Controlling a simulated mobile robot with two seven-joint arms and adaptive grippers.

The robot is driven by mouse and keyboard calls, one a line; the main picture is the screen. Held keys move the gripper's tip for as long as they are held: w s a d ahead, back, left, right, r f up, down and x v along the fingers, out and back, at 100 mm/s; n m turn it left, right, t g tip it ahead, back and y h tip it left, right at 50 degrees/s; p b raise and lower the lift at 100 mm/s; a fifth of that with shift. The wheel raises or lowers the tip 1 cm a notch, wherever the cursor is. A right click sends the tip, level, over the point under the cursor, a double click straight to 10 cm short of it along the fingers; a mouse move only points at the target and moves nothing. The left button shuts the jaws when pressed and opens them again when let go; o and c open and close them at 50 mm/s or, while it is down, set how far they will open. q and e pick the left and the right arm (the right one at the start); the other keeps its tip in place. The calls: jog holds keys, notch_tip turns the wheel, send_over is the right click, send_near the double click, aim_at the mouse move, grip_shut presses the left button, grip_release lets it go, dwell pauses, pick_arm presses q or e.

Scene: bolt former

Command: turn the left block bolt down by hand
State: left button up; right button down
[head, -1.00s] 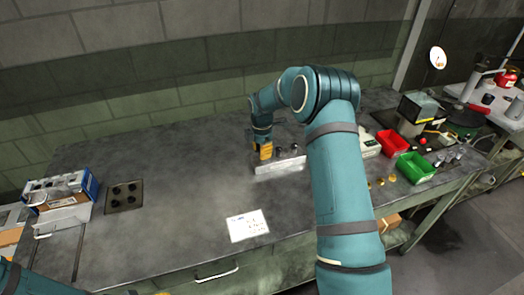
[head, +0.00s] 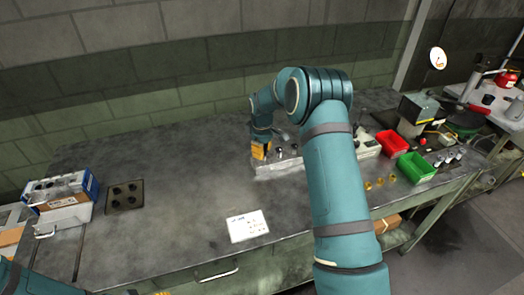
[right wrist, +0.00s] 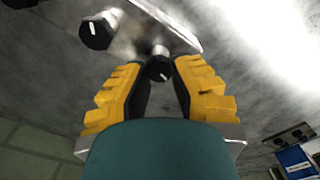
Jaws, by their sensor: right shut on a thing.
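A metal block (head: 282,170) lies on the workbench, and dark-headed bolts stand up from it. My right gripper (head: 259,155) points down at the block's left end. In the right wrist view, the left block bolt (right wrist: 159,68), a black head with a pale mark, sits between the two yellow-backed fingers, and the right gripper (right wrist: 160,78) is shut on it. Another black bolt head (right wrist: 96,33) with a pale mark stands on the block (right wrist: 170,25) beside it. Of my left gripper, only a yellow bit (head: 161,293) shows at the bottom edge of the head view.
A white printed sheet (head: 247,226) lies in front of the block. A red bin (head: 391,143) and a green bin (head: 416,167) stand to the right, with small brass pieces (head: 379,183) near them. A blue box (head: 60,188) and a dark plate (head: 125,195) are at left.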

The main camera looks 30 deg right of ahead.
jog(key=m, duration=0.6)
jog(key=shift+f, duration=0.15)
jog(key=m, duration=0.4)
jog(key=shift+d+p, duration=0.1)
jog(key=shift+p, duration=0.2)
jog(key=shift+s+m, duration=0.1)
jog(key=shift+m, duration=1.5)
jog(key=c, duration=0.8)
grip_release()
jog(key=shift+d, duration=0.1)
